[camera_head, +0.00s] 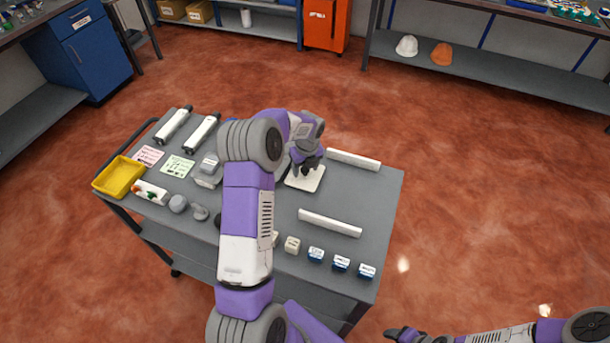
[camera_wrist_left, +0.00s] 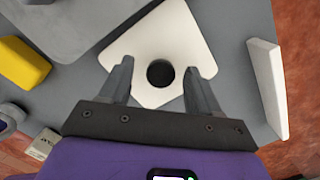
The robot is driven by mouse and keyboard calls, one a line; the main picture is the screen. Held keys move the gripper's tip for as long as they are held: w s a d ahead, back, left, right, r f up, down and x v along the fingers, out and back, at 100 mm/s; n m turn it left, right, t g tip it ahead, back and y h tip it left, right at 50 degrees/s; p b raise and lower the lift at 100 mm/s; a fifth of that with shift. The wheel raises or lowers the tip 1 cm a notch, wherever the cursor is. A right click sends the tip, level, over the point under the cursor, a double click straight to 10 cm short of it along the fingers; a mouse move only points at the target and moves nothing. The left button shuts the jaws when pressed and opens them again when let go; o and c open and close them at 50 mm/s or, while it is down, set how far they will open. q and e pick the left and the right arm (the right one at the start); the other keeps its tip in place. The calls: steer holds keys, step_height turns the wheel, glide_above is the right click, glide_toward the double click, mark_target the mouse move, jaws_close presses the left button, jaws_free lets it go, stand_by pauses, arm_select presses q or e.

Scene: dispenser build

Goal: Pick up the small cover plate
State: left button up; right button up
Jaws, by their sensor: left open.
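The small cover plate (camera_head: 314,184) is a white, roughly square plate lying on the grey cart top, right of my left arm. My left gripper (camera_head: 305,172) is over the plate, pointing down. I cannot tell the gap between fingertips and plate. My right gripper (camera_head: 405,335) is at the bottom edge, partly cut off, away from the cart.
White bars (camera_head: 353,159) (camera_head: 330,223) lie behind and in front of the plate. Small labelled blocks (camera_head: 316,254) line the cart's front edge. A yellow tray (camera_head: 119,180) and white cylinders (camera_head: 202,132) are at left. A yellow block (camera_wrist_left: 22,62) shows in the wrist view.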

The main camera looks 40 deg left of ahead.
arm_select(q)
steer(key=shift+c, duration=0.3)
jaws_close()
steer(key=shift+r, duration=0.1)
